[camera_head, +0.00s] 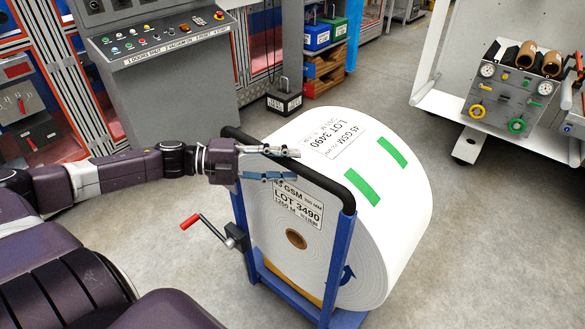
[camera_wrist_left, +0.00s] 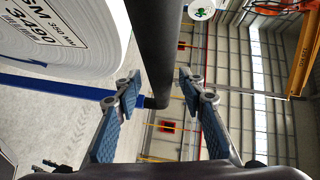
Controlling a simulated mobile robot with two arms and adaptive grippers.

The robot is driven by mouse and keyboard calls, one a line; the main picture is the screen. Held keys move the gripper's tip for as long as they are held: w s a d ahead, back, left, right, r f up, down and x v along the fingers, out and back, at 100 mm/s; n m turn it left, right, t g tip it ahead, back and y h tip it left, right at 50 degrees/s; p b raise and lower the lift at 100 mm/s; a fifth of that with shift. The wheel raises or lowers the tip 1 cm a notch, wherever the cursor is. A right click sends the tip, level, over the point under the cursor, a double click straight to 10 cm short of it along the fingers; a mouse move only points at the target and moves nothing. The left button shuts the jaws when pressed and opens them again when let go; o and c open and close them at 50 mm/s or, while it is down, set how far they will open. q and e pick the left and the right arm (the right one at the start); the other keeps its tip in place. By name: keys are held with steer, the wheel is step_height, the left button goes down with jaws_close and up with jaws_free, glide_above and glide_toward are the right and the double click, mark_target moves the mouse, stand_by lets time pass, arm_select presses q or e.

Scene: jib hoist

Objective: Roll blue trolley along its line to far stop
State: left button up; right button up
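The blue trolley (camera_head: 338,262) stands in the middle of the head view and carries a big white roll (camera_head: 405,215) with LOT 3490 labels and green strips. Its black handle bar (camera_head: 328,184) runs across its near top; the bar also shows in the left wrist view (camera_wrist_left: 155,45). My left gripper (camera_head: 297,165) is at this bar. In the left wrist view its two fingers (camera_wrist_left: 161,82) are apart, one on each side of the bar, with gaps visible. My right gripper is not in view. I cannot make out the floor line or the far stop.
A crank with a red grip (camera_head: 190,221) sticks out left of the trolley. A grey control console (camera_head: 165,45) stands behind left. A white cart with a gauge panel (camera_head: 512,85) is at the right. Grey floor (camera_head: 480,240) lies open right of the roll.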

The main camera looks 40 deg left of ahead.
arm_select(q)
steer(key=shift+w+d, duration=0.15)
steer(key=shift+d, duration=0.15)
steer(key=shift+w+d, duration=0.1)
steer(key=shift+d, duration=0.05)
steer(key=shift+w+d, duration=0.1)
steer(key=shift+w, duration=0.1)
steer(key=c, duration=0.4)
jaws_close()
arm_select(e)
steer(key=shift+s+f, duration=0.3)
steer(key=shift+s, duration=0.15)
